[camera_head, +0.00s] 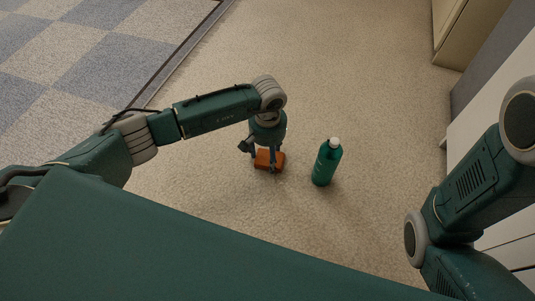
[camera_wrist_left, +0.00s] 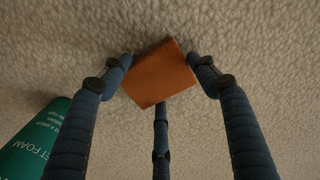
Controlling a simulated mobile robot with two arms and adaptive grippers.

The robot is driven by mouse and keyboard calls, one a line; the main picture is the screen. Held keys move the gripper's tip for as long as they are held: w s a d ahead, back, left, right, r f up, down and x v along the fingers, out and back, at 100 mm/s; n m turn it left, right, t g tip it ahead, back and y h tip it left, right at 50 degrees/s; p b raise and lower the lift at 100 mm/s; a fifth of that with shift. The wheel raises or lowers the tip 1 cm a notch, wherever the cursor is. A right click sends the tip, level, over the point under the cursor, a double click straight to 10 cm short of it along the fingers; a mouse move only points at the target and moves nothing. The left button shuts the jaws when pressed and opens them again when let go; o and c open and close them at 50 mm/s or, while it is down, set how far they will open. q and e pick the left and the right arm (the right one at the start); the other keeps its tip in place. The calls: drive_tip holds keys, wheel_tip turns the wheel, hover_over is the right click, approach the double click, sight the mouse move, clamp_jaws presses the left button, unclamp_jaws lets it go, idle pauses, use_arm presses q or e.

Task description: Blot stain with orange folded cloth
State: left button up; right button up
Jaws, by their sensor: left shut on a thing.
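The orange folded cloth (camera_head: 268,160) is a small block at the carpet in the middle of the head view. My left gripper (camera_head: 261,156) points down and is shut on it. In the left wrist view the cloth (camera_wrist_left: 158,74) sits between the dark fingers, slightly turned. It is at or very near the carpet; I cannot tell if it presses on it. No stain can be made out clearly; the carpet under the cloth is hidden. My right arm shows at the right of the head view, but its gripper does not.
A green bottle with a white cap (camera_head: 327,162) stands upright on the beige carpet (camera_head: 330,80), close to the right of the left gripper. It also shows in the left wrist view (camera_wrist_left: 42,143), lettered "FOAM". Blue and cream checkered flooring (camera_head: 90,55) lies at upper left. Furniture stands at right.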

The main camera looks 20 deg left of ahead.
use_arm(q)
drive_tip(key=shift+r+p, duration=2.65)
drive_tip(key=shift+r, duration=0.8)
